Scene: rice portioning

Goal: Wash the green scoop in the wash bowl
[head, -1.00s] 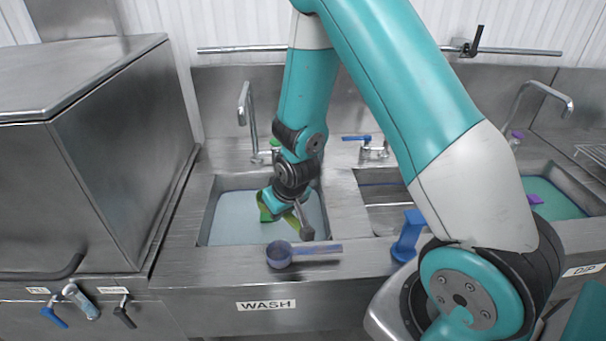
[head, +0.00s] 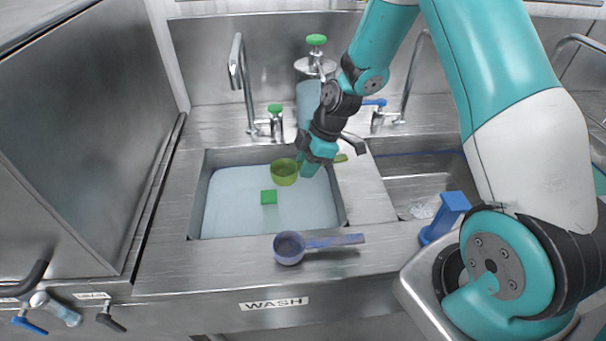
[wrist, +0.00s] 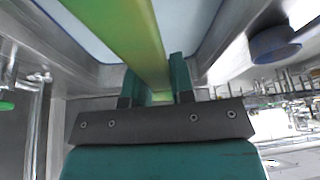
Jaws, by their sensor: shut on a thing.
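The green scoop (head: 284,172) is held by my gripper (head: 314,161). Its cup shows whole over the back right part of the wash bowl and appears to be above the water. The wash bowl (head: 225,158) is the sunken steel basin behind the WASH label, filled with pale blue water. In the wrist view my gripper (wrist: 156,88) is shut on the scoop's green handle (wrist: 132,38). The cup is out of sight in that view.
A blue scoop (head: 289,248) lies on the front ledge. A tap (head: 237,75) stands behind the bowl. A blue upright piece (head: 445,218) stands to the right, near a second basin (head: 425,165).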

